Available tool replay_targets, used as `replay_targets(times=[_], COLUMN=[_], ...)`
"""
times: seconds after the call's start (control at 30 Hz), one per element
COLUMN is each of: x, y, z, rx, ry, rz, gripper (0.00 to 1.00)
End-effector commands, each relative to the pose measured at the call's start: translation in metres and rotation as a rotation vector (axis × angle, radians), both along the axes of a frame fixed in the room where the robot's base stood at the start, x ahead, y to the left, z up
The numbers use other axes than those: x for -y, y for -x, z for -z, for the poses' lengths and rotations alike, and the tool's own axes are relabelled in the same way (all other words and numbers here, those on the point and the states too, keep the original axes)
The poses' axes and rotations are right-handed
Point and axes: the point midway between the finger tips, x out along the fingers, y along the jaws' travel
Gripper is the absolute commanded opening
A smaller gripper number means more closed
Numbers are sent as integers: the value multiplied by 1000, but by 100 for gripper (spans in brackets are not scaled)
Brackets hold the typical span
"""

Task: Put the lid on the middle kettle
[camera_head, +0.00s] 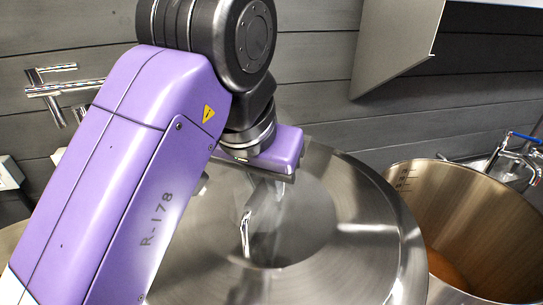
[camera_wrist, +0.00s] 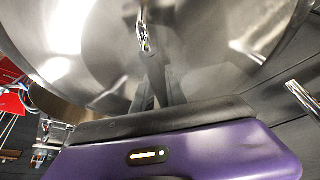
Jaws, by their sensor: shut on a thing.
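The large round steel lid (camera_head: 350,240) fills the lower middle of the head view, and its shiny underside or top spans the upper part of the wrist view (camera_wrist: 210,50). My gripper (camera_head: 250,215) is shut on the lid's slim metal handle (camera_head: 245,235) near its centre. The handle also shows in the wrist view (camera_wrist: 143,30), between the grey fingers. The middle kettle is hidden behind the lid and my arm, so I cannot tell whether the lid touches its rim.
An open kettle (camera_head: 500,225) with amber liquid stands right of the lid, close to its edge. A blue-handled tap (camera_head: 520,140) is behind it. A grey metal hood (camera_head: 395,50) hangs on the wall above. Wall pipe fittings (camera_head: 60,88) are at left.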

Motion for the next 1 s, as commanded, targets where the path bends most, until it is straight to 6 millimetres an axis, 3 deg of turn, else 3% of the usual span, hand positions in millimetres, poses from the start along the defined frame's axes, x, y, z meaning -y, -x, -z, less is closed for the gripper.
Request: replay_targets(times=[0.37,1.0], x=[0,0], y=[3,2], z=[15,69], rx=[4,5], ry=[0,1], rz=[-4,-4], gripper=[0,0])
